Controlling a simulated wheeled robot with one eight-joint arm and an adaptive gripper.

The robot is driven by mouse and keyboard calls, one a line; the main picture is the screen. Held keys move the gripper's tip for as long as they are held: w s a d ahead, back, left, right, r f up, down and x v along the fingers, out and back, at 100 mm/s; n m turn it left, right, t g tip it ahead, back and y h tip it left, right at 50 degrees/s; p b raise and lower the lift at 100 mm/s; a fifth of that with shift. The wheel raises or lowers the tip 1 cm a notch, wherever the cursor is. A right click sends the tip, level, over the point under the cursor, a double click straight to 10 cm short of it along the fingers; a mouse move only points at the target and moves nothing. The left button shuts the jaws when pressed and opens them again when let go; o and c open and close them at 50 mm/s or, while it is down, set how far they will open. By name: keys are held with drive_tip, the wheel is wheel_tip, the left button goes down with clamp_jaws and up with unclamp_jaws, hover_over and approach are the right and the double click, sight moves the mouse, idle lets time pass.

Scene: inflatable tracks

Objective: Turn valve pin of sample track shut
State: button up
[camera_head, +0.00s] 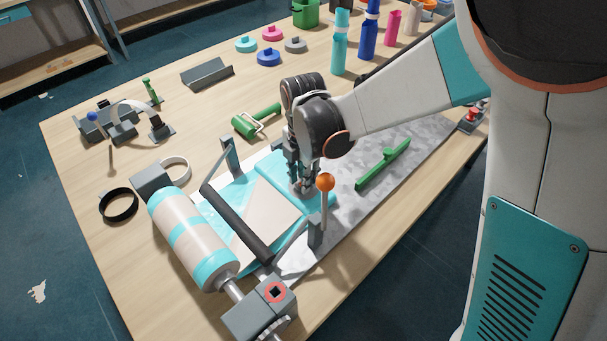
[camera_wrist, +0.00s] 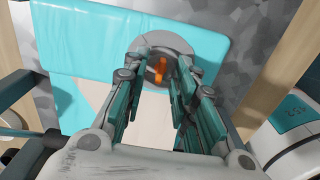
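The sample track (camera_head: 258,210) is a flat teal and beige piece lying on a grey mottled mat. In the wrist view its teal sheet (camera_wrist: 85,40) carries a round grey valve (camera_wrist: 172,42) with an orange pin (camera_wrist: 159,72) at its centre. My gripper (camera_wrist: 160,75) is over the valve, pointing down, with one finger on each side of the pin. The fingers are partly spread and gaps show between them and the pin. In the head view my gripper (camera_head: 303,182) hides most of the valve.
A lever with an orange ball (camera_head: 325,182) stands close to the right of my gripper. A dark bar (camera_head: 238,222) crosses above the track, beside a teal-striped roll (camera_head: 190,238). A green bar (camera_head: 383,164) and a green roller (camera_head: 257,120) lie nearby. Bottles (camera_head: 340,45) stand at the back.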

drive_tip(key=shift+c, duration=0.2)
clamp_jaws()
drive_tip(key=shift+m, duration=0.4)
drive_tip(key=m, duration=0.6)
drive_tip(key=shift+m, duration=0.3)
drive_tip(key=m, duration=0.5)
drive_tip(key=shift+m, duration=0.3)
drive_tip(key=m, duration=0.4)
drive_tip(key=shift+m, duration=0.3)
drive_tip(key=shift+s+m, duration=0.1)
drive_tip(key=shift+m, duration=0.2)
